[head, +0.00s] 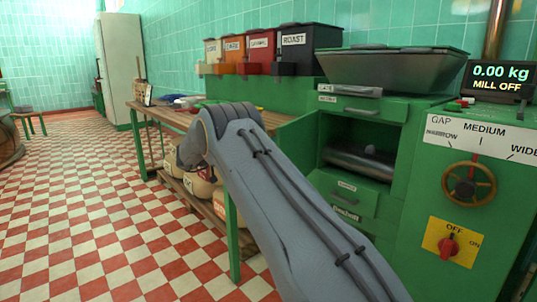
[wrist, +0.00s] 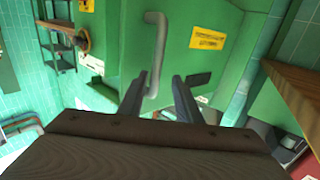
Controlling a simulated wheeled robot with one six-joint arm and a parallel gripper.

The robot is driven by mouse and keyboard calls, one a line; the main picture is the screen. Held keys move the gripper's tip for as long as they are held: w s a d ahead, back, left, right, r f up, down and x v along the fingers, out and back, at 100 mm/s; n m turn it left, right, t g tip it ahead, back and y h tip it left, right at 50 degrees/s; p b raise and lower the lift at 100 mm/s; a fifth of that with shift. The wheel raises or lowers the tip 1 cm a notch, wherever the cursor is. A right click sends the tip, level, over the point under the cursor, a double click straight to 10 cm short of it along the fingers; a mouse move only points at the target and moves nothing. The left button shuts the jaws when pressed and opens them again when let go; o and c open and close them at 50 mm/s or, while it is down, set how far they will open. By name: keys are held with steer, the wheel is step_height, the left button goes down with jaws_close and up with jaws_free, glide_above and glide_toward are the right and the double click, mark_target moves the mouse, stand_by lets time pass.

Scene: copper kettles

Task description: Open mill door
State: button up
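The green mill (head: 405,165) stands at the right in the head view. Its front compartment is open, showing a metal roller (head: 358,163) inside. A green panel (head: 297,143), apparently the mill door, stands swung out at the opening's left side, partly hidden by my arm. In the wrist view a green door face (wrist: 185,45) carries a curved grey handle (wrist: 157,50) and a yellow label. My gripper (wrist: 160,80) is open, its two fingers apart. The handle's lower end shows close to the left finger; I cannot tell whether they touch. My fingers are hidden in the head view.
A wooden table (head: 165,115) with sacks on its lower shelf stands left of the mill. Coloured bins (head: 262,50) line the wall. The mill front has a gap wheel (head: 468,184) and a red switch (head: 449,245). The checkered floor (head: 90,220) at left is clear.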

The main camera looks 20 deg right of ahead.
steer(key=v, duration=0.6)
